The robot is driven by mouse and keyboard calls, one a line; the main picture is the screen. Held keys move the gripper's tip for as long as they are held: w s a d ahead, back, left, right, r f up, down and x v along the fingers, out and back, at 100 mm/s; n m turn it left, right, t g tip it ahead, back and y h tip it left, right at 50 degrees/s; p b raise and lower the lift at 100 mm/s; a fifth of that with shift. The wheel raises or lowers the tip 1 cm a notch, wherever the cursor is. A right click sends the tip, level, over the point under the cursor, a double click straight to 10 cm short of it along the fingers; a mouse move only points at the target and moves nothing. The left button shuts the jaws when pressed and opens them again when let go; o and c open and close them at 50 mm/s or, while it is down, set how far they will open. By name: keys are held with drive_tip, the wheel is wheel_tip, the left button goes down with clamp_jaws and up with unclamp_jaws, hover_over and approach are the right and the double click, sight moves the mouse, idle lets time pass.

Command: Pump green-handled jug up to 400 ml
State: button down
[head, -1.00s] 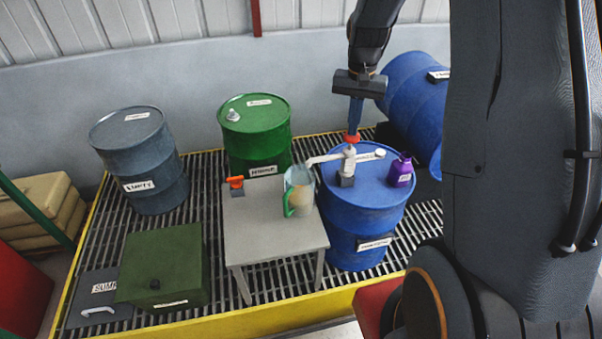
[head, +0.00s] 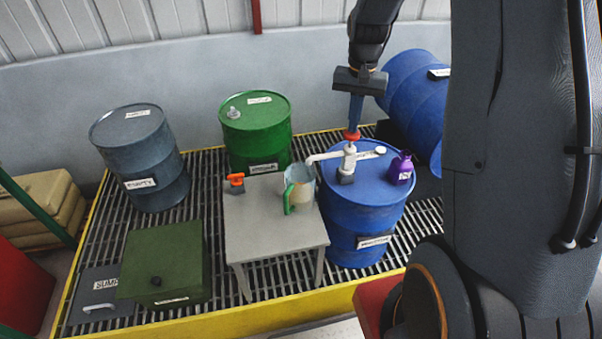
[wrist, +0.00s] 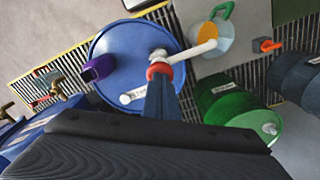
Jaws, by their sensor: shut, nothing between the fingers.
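The green-handled jug (head: 300,192) stands on the grey table, its handle on the near left side; it also shows in the wrist view (wrist: 212,38). My gripper (head: 354,125) is shut and empty, pointing down at the red top. Its tips (wrist: 160,78) seem to touch or nearly touch the red top (wrist: 159,69).
A purple bottle (head: 401,169) stands on the blue drum right of the pump. An orange-handled item (head: 236,181) sits on the table (head: 270,235). A green drum (head: 257,135) stands behind, a grey drum (head: 145,160) left, a lying blue drum (head: 415,100) at back right.

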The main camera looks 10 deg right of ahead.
drive_tip(key=shift+f+b, duration=0.75)
drive_tip(key=shift+f, duration=1.15)
drive_tip(key=shift+r, duration=0.15)
drive_tip(key=shift+r+p, duration=1.45)
drive_tip(key=shift+r, duration=0.6)
drive_tip(key=shift+r+p, duration=0.55)
drive_tip(key=shift+r, duration=0.35)
wheel_tip(320, 180, up, 4)
drive_tip(key=shift+r, duration=0.1)
